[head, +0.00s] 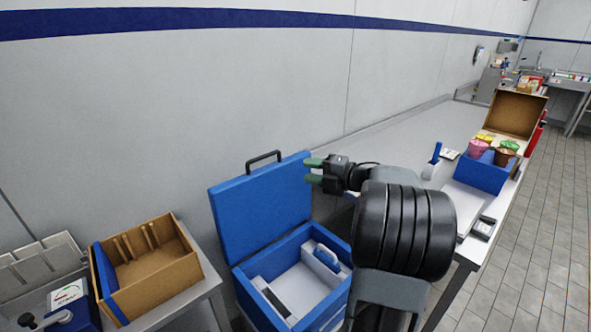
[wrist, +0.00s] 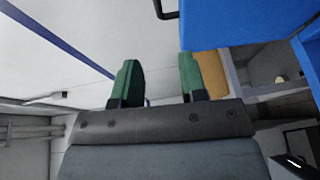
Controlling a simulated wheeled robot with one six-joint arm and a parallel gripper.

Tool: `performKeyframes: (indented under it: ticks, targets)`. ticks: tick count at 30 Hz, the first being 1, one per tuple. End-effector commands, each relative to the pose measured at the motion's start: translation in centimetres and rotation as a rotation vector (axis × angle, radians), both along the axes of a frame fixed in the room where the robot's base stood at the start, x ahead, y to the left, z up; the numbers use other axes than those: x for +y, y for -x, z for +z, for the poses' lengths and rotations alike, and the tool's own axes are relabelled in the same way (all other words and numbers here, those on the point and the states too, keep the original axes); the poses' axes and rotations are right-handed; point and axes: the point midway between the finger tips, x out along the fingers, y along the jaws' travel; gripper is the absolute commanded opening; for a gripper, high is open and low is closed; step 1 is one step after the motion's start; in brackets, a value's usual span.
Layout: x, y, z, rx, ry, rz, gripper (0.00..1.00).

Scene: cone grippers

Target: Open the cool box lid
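The blue cool box (head: 246,288) stands in front of the wall. Its blue lid (head: 262,205) is raised, standing steeply up at the back of the box, with a dark handle (head: 263,158) on its upper edge. The white inside of the box shows. My gripper (head: 313,171) has green fingertips, spread apart with nothing between them, close to the lid's upper right edge. I cannot tell whether a finger touches the lid. In the wrist view, the lid (wrist: 235,18) fills the upper right, and the open fingers (wrist: 158,80) show empty. My arm hides the box's right side.
A brown wooden box (head: 160,275) with a blue panel stands on a table at left. On the long counter (head: 430,130) at right are a blue bin (head: 482,173), several coloured cups (head: 490,147) and an open brown box (head: 515,112). Tiled floor at right is clear.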

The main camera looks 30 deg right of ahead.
Motion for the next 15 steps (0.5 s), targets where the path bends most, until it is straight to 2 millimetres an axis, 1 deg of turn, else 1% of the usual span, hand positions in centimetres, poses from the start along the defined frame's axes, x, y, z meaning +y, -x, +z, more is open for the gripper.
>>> performKeyframes:
  ticks: [3,6,15]
  targets:
    - [-0.7,1.0,0.0,0.001,-0.001,-0.001,0.39]
    - [-1.1,1.6,0.1,0.001,-0.001,0.0,0.39]
    - [-1.2,1.9,0.1,0.001,-0.001,0.001,0.39]
